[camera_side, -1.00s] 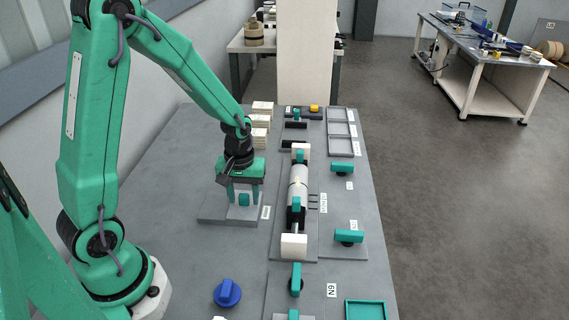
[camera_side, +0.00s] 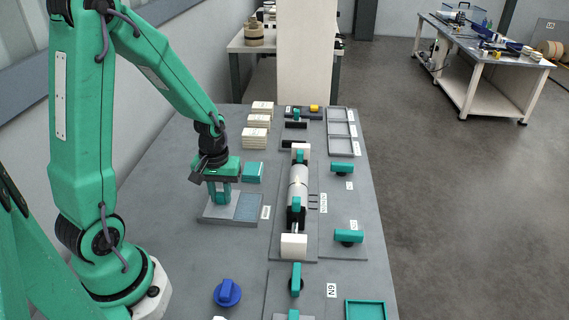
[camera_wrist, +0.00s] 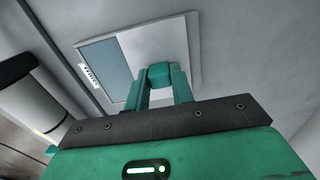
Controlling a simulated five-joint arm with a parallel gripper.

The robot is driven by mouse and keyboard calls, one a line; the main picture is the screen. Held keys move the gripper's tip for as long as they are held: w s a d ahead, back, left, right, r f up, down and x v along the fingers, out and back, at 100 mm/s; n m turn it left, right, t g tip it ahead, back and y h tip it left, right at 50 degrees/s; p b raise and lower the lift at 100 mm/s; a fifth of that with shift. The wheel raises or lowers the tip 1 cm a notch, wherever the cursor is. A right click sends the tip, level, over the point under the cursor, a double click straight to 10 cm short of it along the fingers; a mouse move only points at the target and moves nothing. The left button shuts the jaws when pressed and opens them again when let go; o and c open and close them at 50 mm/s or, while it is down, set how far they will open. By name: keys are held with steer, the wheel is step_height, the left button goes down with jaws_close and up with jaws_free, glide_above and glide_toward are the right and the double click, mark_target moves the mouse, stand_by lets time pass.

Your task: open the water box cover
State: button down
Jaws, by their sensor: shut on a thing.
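The water box (camera_side: 209,217) is a low grey box on the table, left of the roll. Its light grey cover (camera_wrist: 150,43) sits over one half, and the other half shows an open blue-grey area (camera_side: 249,206), also seen in the wrist view (camera_wrist: 107,70). A label is on the box's edge beside that area. My gripper (camera_side: 219,197) is over the left part of the box, shut on the cover's teal handle (camera_wrist: 160,75). The fingers stand on both sides of the handle in the wrist view. The cover is mostly hidden by my gripper in the side view.
A white roll (camera_side: 298,182) on a shaft lies to the right of the box. A teal block (camera_side: 253,171) and white stacks (camera_side: 257,135) stand behind it. A blue knob (camera_side: 227,293) is in front. The table between box and knob is clear.

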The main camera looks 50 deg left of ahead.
steer(key=shift+s+a, duration=0.55)
steer(key=shift+a, duration=0.1)
steer(key=c, duration=1.2)
jaws_free()
steer(key=shift+r, duration=0.2)
step_height(320, 180, up, 8)
steer(key=shift+f, duration=0.25)
steer(key=shift+d, duration=0.1)
